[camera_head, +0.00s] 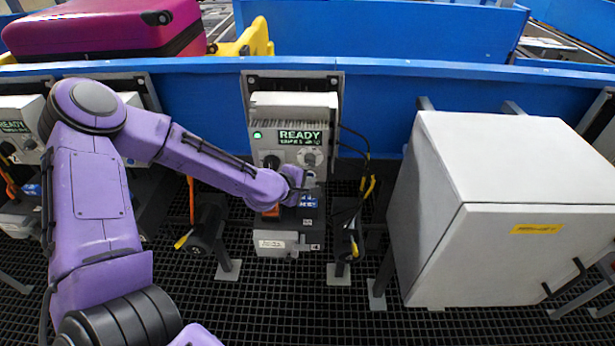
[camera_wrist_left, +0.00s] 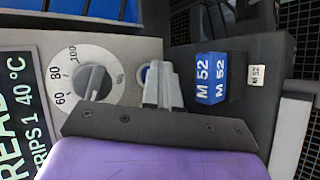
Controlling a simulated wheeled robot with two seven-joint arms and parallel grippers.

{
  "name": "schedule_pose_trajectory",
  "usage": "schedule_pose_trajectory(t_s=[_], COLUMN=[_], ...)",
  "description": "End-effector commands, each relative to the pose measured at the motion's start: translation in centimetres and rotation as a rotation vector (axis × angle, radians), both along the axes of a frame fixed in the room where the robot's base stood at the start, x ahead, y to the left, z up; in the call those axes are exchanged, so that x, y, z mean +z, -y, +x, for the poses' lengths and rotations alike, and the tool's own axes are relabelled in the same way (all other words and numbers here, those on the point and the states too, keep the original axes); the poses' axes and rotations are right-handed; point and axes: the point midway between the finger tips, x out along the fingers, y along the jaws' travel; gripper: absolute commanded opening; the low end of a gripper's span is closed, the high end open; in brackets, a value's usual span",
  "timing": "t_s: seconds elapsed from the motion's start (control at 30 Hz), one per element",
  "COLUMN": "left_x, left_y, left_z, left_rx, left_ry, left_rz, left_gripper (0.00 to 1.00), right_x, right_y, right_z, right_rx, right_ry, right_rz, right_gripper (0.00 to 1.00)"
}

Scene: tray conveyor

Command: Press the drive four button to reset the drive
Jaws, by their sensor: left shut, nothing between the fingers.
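A round blue button (camera_wrist_left: 146,73) sits to the right of the dial, partly hidden by my fingers. My left gripper (camera_head: 304,181) is in front of the lower right of the unit's panel. Its fingers (camera_wrist_left: 163,86) are shut and empty, over or close beside the button; I cannot tell whether they touch it. My right gripper is out of view.
A blue M 52 block (camera_wrist_left: 211,77) lies to the right of the fingers. A large white cabinet (camera_head: 520,160) stands at right. Cables (camera_head: 368,185) hang beside the unit. Another drive unit (camera_head: 22,125) is at left, and a magenta suitcase (camera_head: 100,30) lies behind the blue rail (camera_head: 390,95).

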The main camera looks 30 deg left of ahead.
Motion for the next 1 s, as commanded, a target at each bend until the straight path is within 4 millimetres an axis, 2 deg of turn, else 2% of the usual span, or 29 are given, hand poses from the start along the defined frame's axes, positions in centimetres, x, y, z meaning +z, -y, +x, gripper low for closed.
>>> schedule_pose_trajectory(t_s=[0.37, 0.67, 1.0], left_x=[0.1, 0.0, 0.1], left_y=[0.8, 0.9, 2.6], left_z=[-1.3, -1.5, -4.3], left_rx=[0.0, 0.0, 0.0], left_ry=[0.001, 0.001, -0.001], left_rz=[0.0, 0.0, 0.0], left_gripper=[0.0, 0.0, 0.0], right_x=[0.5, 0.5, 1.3], right_y=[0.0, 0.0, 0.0], right_z=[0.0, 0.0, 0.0], right_rx=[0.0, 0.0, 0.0], right_ry=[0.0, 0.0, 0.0], right_rz=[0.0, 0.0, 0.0], right_gripper=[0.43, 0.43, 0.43])
